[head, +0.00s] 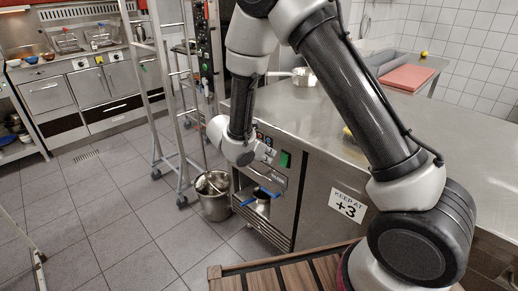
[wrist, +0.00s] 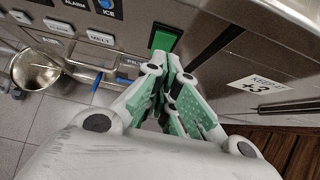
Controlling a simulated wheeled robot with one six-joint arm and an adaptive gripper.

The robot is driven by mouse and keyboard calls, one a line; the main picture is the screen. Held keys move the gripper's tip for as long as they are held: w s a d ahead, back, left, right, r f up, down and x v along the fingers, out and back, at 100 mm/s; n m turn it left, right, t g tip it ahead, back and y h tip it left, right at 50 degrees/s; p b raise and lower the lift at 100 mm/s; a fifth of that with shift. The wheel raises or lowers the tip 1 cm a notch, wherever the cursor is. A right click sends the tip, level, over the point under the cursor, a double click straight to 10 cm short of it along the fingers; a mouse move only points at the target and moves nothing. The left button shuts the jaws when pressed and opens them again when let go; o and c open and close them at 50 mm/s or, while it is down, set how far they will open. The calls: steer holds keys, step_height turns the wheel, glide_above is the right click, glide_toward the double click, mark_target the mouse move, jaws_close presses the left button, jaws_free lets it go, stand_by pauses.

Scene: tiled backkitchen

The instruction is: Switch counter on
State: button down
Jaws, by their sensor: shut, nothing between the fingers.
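The counter (head: 315,185) is a steel unit with a long worktop and a control panel on its front. A green switch (head: 285,160) sits on that panel; it shows larger in the wrist view (wrist: 165,38). My gripper (head: 269,154) is shut and empty in front of the panel. In the wrist view its fingertips (wrist: 172,64) lie just below the green switch, partly over its lower edge in the picture. I cannot tell whether they touch it. Whether the switch is lit is unclear.
Panel labels read "ALARM", "ICE" and "MELT" (wrist: 100,38). A blue-handled object (head: 262,194) is at the counter's front below the panel. A metal bucket (head: 214,205) stands on the floor to the left, beside a wheeled rack (head: 170,130). A "KEEP AT +3" sign (head: 348,207) is right.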

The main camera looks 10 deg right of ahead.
steer(key=d+r+v, duration=0.1)
steer(key=v, duration=0.6)
steer(key=shift+w+r, duration=0.2)
steer(key=shift+w, duration=0.05)
steer(key=s+d+r+m+y, duration=0.4)
steer(key=s+d+r+m, duration=0.6)
steer(key=s+m, duration=0.2)
steer(key=s+d+r+m+y, duration=0.3)
steer(key=s+d+r+m, duration=0.8)
steer(key=s, duration=0.4)
steer(key=shift+r+m+g+y, duration=0.15)
steer(key=shift+m+g+y, duration=0.25)
steer(key=shift+m, duration=0.4)
steer(key=shift+s, duration=0.15)
